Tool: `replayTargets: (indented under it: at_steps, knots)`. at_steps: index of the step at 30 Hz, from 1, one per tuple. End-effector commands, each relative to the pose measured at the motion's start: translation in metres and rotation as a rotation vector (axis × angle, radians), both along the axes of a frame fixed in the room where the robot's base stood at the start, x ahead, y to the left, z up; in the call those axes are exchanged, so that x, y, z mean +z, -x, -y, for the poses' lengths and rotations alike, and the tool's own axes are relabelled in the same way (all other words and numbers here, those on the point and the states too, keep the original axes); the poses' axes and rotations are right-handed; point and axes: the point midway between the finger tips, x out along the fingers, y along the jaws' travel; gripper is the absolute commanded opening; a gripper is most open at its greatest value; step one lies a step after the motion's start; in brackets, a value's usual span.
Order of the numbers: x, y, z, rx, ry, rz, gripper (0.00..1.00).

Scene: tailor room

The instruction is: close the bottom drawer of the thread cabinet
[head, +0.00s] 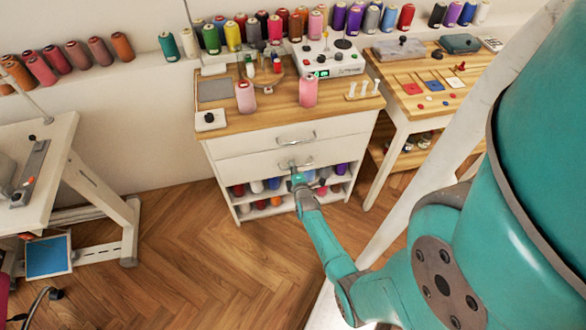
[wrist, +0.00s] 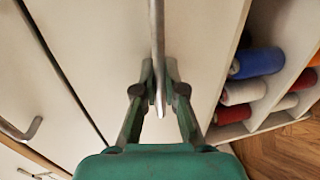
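The thread cabinet (head: 230,145) is white with a wooden top and stands against the back wall. It has two drawers above open shelves of thread. The bottom drawer (head: 245,168) shows a white front; it also fills the middle of the wrist view (wrist: 205,35). I cannot tell how far it stands out, if at all. A dark seam separates it from the upper drawer. Its metal bar handle (wrist: 157,40) runs between the fingers of my gripper (wrist: 159,72). The fingers are close together with the bar between them and look shut on it. My arm partly hides the handle in the head view.
The upper drawer (head: 265,138) has its own handle. Thread spools (wrist: 258,62) lie on the shelves beneath the bottom drawer. A wooden-topped table (head: 440,105) stands at right, a white sewing table (head: 60,135) at left. Wooden floor (head: 180,240) in front is clear.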

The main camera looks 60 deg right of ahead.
Motion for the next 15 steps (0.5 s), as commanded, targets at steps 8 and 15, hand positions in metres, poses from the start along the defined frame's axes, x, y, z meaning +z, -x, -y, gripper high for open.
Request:
replayTargets:
  at_steps: [8, 15]
  knots:
    - [0.0019, -0.0016, 0.0014, 0.0, 0.002, 0.002, 0.35]
    - [0.0017, -0.0007, 0.0007, 0.0, 0.002, 0.003, 0.35]
